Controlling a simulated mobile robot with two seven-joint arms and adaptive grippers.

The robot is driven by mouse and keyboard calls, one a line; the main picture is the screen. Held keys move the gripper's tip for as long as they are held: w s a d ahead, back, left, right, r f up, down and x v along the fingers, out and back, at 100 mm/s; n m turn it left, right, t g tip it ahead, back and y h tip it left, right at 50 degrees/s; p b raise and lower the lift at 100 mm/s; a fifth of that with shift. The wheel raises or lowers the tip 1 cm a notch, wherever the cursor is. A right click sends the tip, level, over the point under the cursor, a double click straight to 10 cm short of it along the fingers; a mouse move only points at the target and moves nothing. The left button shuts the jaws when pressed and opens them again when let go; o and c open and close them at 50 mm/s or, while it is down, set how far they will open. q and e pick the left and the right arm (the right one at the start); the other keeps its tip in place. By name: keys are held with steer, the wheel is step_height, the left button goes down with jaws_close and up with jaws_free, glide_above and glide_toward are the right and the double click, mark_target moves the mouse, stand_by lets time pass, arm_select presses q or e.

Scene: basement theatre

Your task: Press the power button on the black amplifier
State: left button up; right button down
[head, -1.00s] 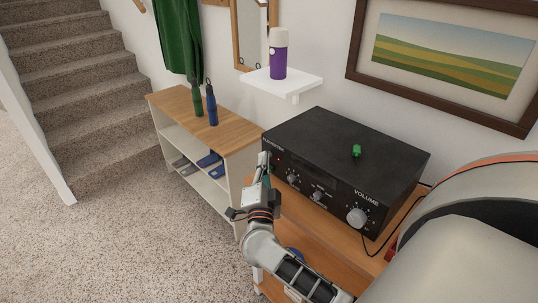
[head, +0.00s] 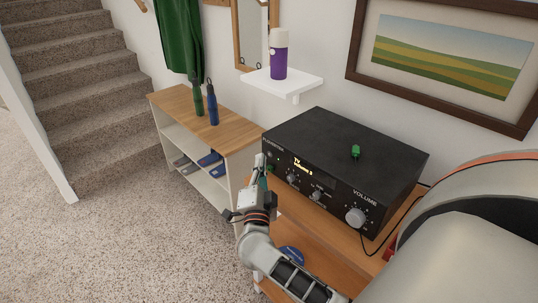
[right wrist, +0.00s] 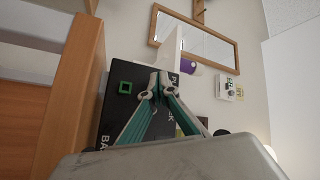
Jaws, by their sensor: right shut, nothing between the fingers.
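My right gripper (head: 261,160) is shut and empty at the panel's left end, by the power area. In the right wrist view the closed fingertips (right wrist: 157,82) are in front of the black panel, and a green-lit square button (right wrist: 125,87) shows just left of them. Contact cannot be told. My left gripper is not in view.
A shoe shelf (head: 190,108) with two bottles is at the left, and a wall shelf (head: 283,83) holds a purple flask. Carpet lies open in front.

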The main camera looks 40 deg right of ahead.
steer(key=shift+s+a, duration=0.2)
steer(key=shift+a, duration=2.75)
steer(key=shift+a, duration=0.1)
steer(key=shift+s+a+p, duration=0.1)
steer(key=shift+a+p, duration=0.2)
steer(key=shift+a, duration=0.9)
